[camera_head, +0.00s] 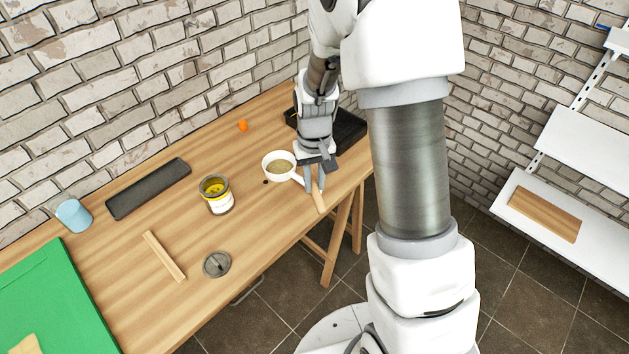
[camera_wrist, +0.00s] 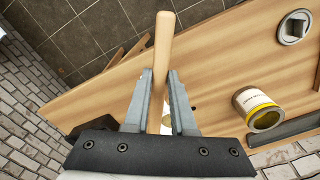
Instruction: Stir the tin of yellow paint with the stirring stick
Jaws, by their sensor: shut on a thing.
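The open tin of yellow paint (camera_head: 219,203) stands upright mid-table; it also shows in the wrist view (camera_wrist: 257,105). A flat wooden stirring stick (camera_head: 163,256) lies on the table, left of and nearer than the tin, apart from it. My gripper (camera_head: 314,188) is right of the tin, low over the table's front edge. It is shut on a rounded wooden handle (camera_wrist: 163,45), also seen in the head view (camera_head: 319,201). The handle appears to belong to the small white pan (camera_head: 270,176), though my fingers hide the join.
A round grey lid (camera_head: 216,264) lies near the front edge and shows in the wrist view (camera_wrist: 294,27). A dark bar (camera_head: 149,188), blue cup (camera_head: 73,215), green mat (camera_head: 50,300), orange item (camera_head: 242,126) and black tray (camera_head: 349,131) are on the table. Bare wood surrounds the stick.

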